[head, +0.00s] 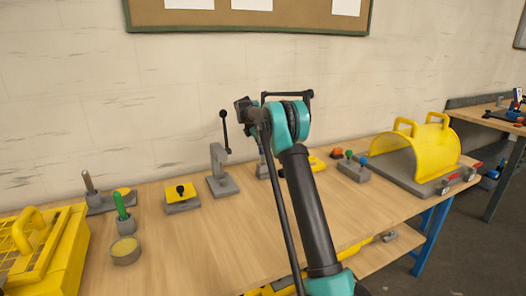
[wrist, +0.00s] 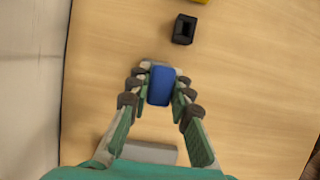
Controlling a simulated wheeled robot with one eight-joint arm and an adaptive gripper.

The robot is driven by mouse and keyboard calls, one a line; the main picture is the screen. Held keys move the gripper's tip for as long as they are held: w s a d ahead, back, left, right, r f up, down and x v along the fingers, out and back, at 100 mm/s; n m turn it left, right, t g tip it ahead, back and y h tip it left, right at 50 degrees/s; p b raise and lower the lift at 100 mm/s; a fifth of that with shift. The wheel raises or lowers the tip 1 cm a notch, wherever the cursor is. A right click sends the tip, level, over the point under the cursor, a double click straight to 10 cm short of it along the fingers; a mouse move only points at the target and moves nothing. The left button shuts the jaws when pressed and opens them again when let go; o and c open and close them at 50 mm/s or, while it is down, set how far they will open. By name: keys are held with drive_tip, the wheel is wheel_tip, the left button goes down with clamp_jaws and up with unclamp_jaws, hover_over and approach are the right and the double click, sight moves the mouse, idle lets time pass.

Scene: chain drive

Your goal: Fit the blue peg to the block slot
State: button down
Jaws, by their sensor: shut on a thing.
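The blue peg (wrist: 161,87) is between the fingertips of my gripper (wrist: 160,84) in the wrist view, and the gripper is shut on it. A small black block with a square opening (wrist: 184,29) sits on the wooden table ahead of the peg, a little to the right. The peg and the block are apart, with bare wood between them. In the head view my arm stands in front of the middle of the table. I cannot make out the held peg or the black block there.
A grey piece (wrist: 150,152) lies below my gripper in the wrist view. The head view shows a grey stand (head: 218,170), a block with coloured knobs (head: 354,170), a yellow guard (head: 415,153) at right and a yellow cage (head: 40,250) at left. The front middle is clear.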

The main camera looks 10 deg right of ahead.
sight(263, 158)
drive_tip(key=shift+f, duration=2.45)
drive_tip(key=c, duration=1.3)
unclamp_jaws()
drive_tip(key=v, duration=1.2)
drive_tip(key=shift+s, duration=0.1)
